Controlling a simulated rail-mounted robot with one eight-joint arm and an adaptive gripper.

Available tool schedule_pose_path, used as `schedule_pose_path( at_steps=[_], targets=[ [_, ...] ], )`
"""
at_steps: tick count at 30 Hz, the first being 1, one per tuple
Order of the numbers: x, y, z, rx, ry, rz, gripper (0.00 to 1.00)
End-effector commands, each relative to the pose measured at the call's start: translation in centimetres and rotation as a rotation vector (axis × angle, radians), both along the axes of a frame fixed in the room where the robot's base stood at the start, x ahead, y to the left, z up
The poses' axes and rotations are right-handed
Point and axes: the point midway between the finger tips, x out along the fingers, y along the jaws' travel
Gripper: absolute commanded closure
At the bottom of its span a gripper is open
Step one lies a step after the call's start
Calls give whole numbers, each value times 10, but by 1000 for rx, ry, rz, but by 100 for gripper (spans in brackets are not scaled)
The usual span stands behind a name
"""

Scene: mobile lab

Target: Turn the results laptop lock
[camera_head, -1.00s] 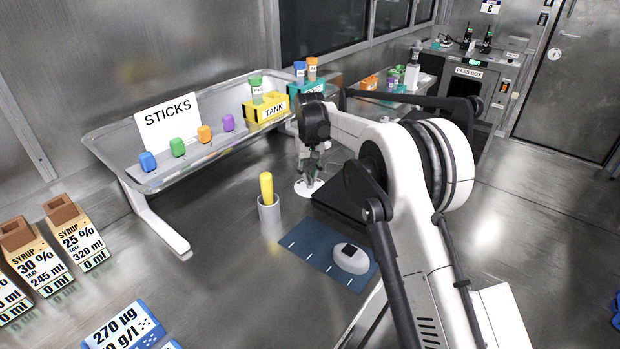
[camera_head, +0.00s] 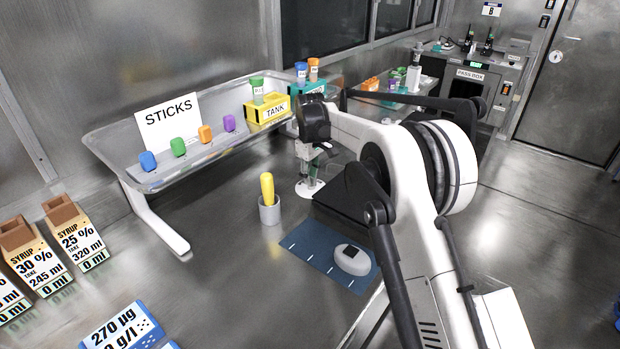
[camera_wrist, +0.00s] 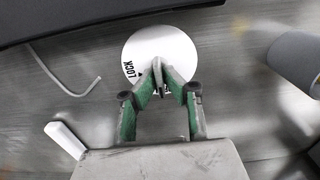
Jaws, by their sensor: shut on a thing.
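The lock is a round white disc (camera_wrist: 152,48) marked LOCK with a small black arrow, in the wrist view. My gripper (camera_wrist: 163,82) is over the disc, its green-padded fingers closed together on the lock's knob, which the fingertips mostly hide. In the head view the white disc (camera_head: 309,190) lies on the metal bench under my gripper (camera_head: 308,178). The dark laptop (camera_head: 338,205) lies beside the disc, partly hidden by my arm. Its dark edge (camera_wrist: 100,22) crosses the top of the wrist view.
A grey cup (camera_head: 269,212) with a yellow-handled tool stands left of the lock; it also shows in the wrist view (camera_wrist: 298,62). A blue mat (camera_head: 315,258) with a white device (camera_head: 352,259) lies in front. A tray (camera_head: 160,180) labelled STICKS stands behind left.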

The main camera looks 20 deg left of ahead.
Motion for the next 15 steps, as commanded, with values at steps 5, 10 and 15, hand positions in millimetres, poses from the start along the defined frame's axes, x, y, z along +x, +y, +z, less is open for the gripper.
schedule_pose_path(
  at_steps=[5,10,15],
  targets=[
    [0,0,0,1,0,7,100],
    [0,0,0,1,0,7,100],
    [0,0,0,1,0,7,81]
  ],
)
